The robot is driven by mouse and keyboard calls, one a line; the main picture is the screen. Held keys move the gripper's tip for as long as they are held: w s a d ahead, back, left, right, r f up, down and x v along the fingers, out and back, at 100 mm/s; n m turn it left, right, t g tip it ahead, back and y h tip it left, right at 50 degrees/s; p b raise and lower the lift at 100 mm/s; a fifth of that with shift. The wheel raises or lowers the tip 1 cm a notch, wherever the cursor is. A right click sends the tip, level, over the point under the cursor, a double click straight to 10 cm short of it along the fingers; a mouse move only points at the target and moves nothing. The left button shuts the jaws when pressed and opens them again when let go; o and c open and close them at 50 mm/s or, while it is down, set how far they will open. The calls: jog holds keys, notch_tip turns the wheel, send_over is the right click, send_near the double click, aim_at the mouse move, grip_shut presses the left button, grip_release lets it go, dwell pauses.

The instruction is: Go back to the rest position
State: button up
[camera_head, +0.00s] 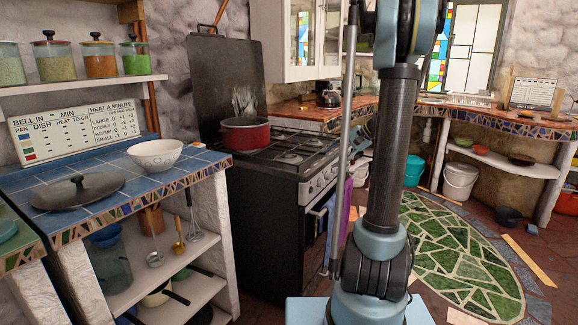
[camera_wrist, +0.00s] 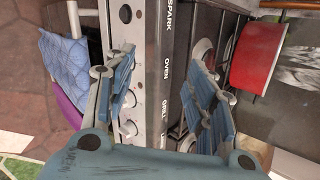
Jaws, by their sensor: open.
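My gripper (camera_wrist: 160,82) shows in the wrist view with its two blue-padded fingers spread and nothing between them. Behind the fingers is the stove's front panel (camera_wrist: 154,30) with its knobs and labels. In the head view my arm rises upright in front of the stove (camera_head: 280,160), and the gripper is mostly hidden behind it. A red pot (camera_head: 246,137) stands on the stove's rear left burner. It also shows in the wrist view (camera_wrist: 257,55), right of the fingers and apart from them.
A blue-tiled counter (camera_head: 130,203) at left holds a white patterned bowl (camera_head: 155,153) and a dark lid (camera_head: 78,191). Jars (camera_head: 53,60) stand on a shelf above. A blue cloth (camera_wrist: 65,70) hangs by the stove front. A green mosaic floor patch (camera_head: 450,250) lies clear at right.

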jog(key=s+a+n+g+h, duration=0.1)
jog(key=s+a+n+h, duration=0.15)
jog(key=s, duration=0.85)
jog(key=s+d+f+n+h, duration=0.1)
jog(key=s+f, duration=0.3)
jog(key=s, duration=0.4)
jog(key=s+d+f+n+h, duration=0.1)
jog(key=s+f+n+h, duration=0.1)
jog(key=s, duration=0.7)
jog(key=s+d+f+n+h, duration=0.1)
jog(key=s+f+n+h, duration=0.1)
jog(key=s+f, duration=0.4)
jog(key=s+h, duration=0.1)
jog(key=s, duration=0.2)
jog(key=shift+s+h, duration=0.25)
jog(key=shift+h, duration=0.1)
